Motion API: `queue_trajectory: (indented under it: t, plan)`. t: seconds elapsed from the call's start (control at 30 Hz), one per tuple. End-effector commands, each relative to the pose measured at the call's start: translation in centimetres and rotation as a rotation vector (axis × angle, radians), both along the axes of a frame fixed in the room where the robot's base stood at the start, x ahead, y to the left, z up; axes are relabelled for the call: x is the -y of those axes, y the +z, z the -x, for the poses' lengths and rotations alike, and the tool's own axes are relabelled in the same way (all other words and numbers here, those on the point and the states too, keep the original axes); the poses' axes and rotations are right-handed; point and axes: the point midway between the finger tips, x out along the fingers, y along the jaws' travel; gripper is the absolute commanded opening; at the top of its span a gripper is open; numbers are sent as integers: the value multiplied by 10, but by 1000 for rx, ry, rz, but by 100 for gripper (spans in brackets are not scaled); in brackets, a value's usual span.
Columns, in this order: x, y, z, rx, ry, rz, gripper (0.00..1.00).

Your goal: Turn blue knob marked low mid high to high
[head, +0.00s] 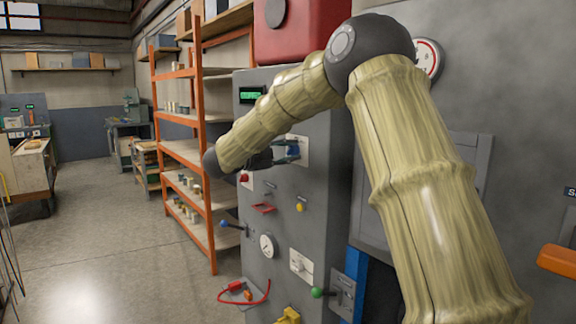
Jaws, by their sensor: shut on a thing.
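The blue knob (293,149) sits on a white plate (304,155) on the front of the grey machine cabinet (330,190). My gripper (285,153) reaches it from the left and is shut on it. The fingers cover part of the knob and plate. The low, mid and high marks cannot be read here, so I cannot tell which one the knob points at.
Below are a red button (244,177), a yellow knob (299,207), a blue-ended lever (224,223), a gauge (267,245), a white switch plate (301,265) and a green-ended lever (317,292). An orange shelf rack (208,200) stands left.

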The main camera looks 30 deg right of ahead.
Motion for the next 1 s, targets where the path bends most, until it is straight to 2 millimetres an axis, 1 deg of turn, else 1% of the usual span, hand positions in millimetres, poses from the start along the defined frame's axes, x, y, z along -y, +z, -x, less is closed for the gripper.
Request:
queue_trajectory:
  t: [0.03,0.4,0.97,1.0]
  plan:
    - [0,-7,0,25,-1,-3,7]
    - [0,-4,0,158,0,-13,7]
    - [0,-3,0,181,-2,-17,6]
    - [0,-3,0,181,-2,-17,34]
